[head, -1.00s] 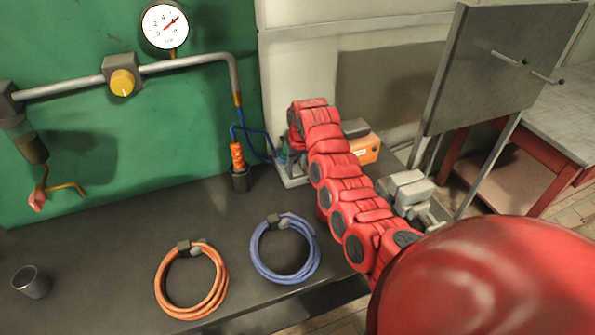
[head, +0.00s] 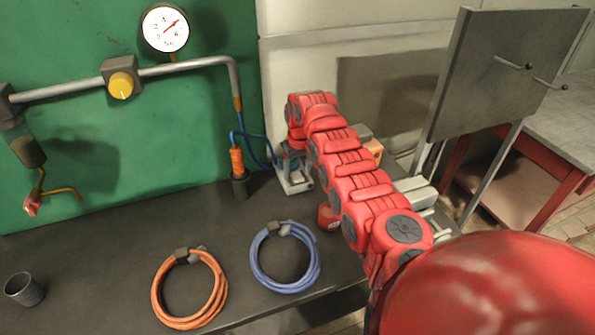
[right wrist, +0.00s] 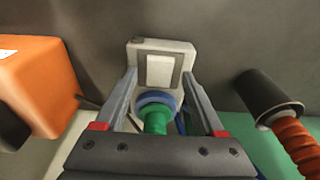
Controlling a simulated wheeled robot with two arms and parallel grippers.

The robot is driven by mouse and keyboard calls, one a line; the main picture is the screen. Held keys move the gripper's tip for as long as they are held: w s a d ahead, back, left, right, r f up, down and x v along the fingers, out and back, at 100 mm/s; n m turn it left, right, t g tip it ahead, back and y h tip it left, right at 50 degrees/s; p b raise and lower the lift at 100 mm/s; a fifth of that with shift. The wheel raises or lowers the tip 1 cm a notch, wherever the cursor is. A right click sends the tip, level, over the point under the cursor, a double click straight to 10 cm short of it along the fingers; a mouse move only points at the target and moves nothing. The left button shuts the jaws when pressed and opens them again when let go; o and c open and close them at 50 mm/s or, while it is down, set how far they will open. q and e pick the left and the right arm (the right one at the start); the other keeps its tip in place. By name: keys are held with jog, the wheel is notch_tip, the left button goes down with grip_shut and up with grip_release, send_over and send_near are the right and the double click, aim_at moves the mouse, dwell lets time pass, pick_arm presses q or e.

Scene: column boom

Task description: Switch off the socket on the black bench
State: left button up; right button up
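The socket (right wrist: 160,64) is a pale grey box with a rocker plate on its face, seen in the right wrist view. A green and blue plug (right wrist: 155,115) sits at its near side. My right gripper (right wrist: 160,78) is open, its two fingers apart on either side of the plug and socket front; I cannot tell whether they touch. The rocker's position is not clear. My left gripper is not in view.
An orange box (right wrist: 42,85) is beside the socket. On the other side, an orange-handled tool (head: 237,160) stands in a dark holder (head: 240,186). An orange hose coil (head: 190,320), a blue coil (head: 258,275) and a grey cup (head: 25,289) lie along the bench front.

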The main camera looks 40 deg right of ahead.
dwell(0.3)
jog(key=shift+r, duration=0.35)
notch_tip(320, 180, up, 16)
jog(key=s+b, duration=0.2)
jog(key=b, duration=0.2)
jog(key=shift+s+a+r, duration=0.15)
jog(key=shift+a+r, duration=0.1)
